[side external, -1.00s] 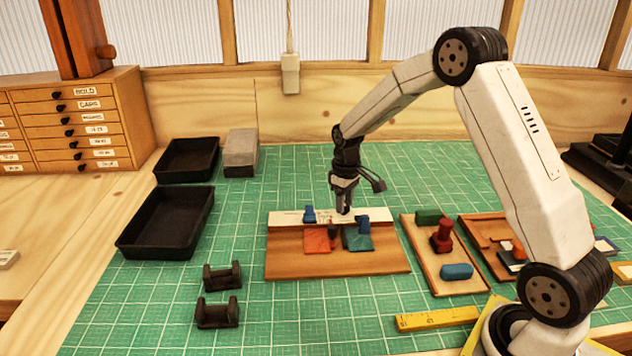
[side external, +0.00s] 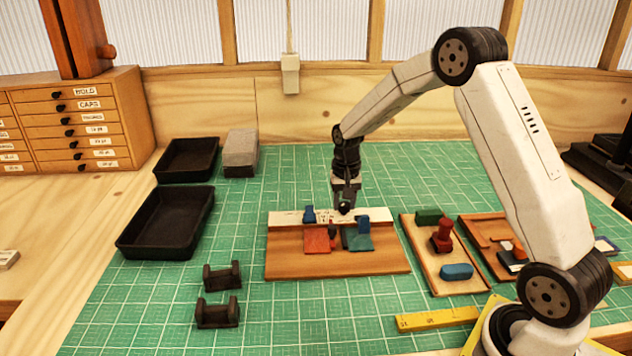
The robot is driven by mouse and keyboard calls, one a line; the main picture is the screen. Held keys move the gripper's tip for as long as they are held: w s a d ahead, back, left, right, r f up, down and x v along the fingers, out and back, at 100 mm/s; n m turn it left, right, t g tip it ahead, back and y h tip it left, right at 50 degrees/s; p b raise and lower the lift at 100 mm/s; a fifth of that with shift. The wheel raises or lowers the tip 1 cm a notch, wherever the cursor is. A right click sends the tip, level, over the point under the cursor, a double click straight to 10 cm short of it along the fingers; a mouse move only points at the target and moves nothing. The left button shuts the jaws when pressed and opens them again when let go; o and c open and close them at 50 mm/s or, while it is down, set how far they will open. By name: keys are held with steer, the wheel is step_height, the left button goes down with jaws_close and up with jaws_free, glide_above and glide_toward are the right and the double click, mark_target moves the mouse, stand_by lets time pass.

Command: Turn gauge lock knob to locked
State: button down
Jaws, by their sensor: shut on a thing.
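My gripper (side external: 345,206) points straight down over the pale strip (side external: 290,218) at the back of a wooden board (side external: 300,265). It is shut at the strip, between two blue blocks, the left one (side external: 309,214) and the right one (side external: 363,224). The gauge lock knob is hidden by the fingers or too small to make out, so I cannot tell its setting. A red foil piece (side external: 317,240) and a teal foil piece (side external: 358,240) lie on the board in front of the strip, with a small dark piece (side external: 332,230) between them.
Two black trays (side external: 166,222) (side external: 187,160) and a grey block (side external: 241,153) stand at the left. Two dark cradles (side external: 218,312) (side external: 222,275) sit front left. A board with a red part (side external: 442,236) and a yellow ruler (side external: 437,319) lie at the right. The mat's front middle is clear.

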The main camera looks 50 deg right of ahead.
mark_target(344, 204)
steer(key=shift+m, duration=0.3)
steer(key=shift+c, duration=1.4)
jaws_free()
steer(key=shift+r, duration=0.15)
steer(key=shift+r, duration=3.8)
steer(key=shift+a, duration=0.1)
steer(key=s+a+f+n+t, duration=0.1)
steer(key=s+a+n, duration=0.2)
steer(key=s+a, duration=0.2)
steer(key=s+a+f+n, duration=0.2)
steer(key=s+a+n, duration=0.1)
steer(key=s+a, duration=0.2)
steer(key=s+a+f+n+t, duration=0.1)
steer(key=s+a+f+n, duration=0.1)
steer(key=s+a, duration=0.3)
steer(key=shift+s+n+t, duration=0.3)
steer(key=shift+s+n, duration=0.3)
steer(key=shift+s, duration=0.8)
